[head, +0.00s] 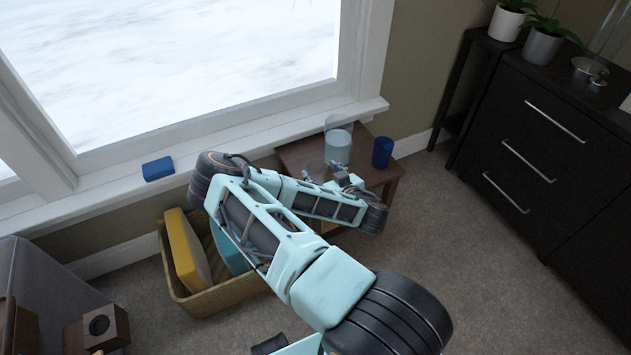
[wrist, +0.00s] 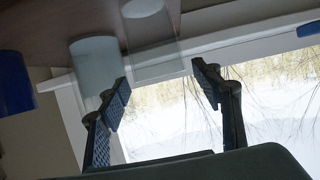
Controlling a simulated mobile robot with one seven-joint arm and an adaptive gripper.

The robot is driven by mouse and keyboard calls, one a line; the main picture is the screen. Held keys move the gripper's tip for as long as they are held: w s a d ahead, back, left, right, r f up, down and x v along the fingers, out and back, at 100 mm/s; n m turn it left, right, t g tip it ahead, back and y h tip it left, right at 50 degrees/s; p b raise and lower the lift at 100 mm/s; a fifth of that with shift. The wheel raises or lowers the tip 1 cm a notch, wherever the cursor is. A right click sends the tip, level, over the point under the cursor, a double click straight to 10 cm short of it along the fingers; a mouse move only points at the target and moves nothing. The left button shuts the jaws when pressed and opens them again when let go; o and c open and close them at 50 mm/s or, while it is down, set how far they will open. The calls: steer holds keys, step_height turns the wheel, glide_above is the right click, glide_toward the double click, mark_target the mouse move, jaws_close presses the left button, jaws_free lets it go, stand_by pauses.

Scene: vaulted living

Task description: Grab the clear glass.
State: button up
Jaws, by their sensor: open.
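The clear glass (wrist: 152,58) is see-through and faint. It stands on the small brown side table, close beyond my fingertips in the wrist view, roughly in line with the gap between them. In the head view the clear glass (head: 315,168) is barely visible and partly behind my gripper. My gripper (wrist: 160,76) is open with nothing between its fingers; it also shows at the table in the head view (head: 325,174). I cannot tell exactly how far the fingertips are from the glass.
A taller clear vessel with pale contents (head: 338,147) and a blue cup (head: 382,152) stand on the side table (head: 300,152). The window sill (head: 225,147) holds a blue block (head: 158,168). A wicker basket (head: 205,300) sits below; a dark dresser (head: 545,150) stands right.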

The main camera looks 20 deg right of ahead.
mark_target(313, 164)
steer(key=b+x, duration=0.1)
steer(key=x, duration=0.3)
steer(key=shift+f, duration=0.1)
steer(key=b+x, duration=0.2)
steer(key=x, duration=0.2)
steer(key=shift+w+f, duration=0.1)
steer(key=shift+f, duration=0.15)
steer(key=shift+w, duration=0.4)
jaws_close()
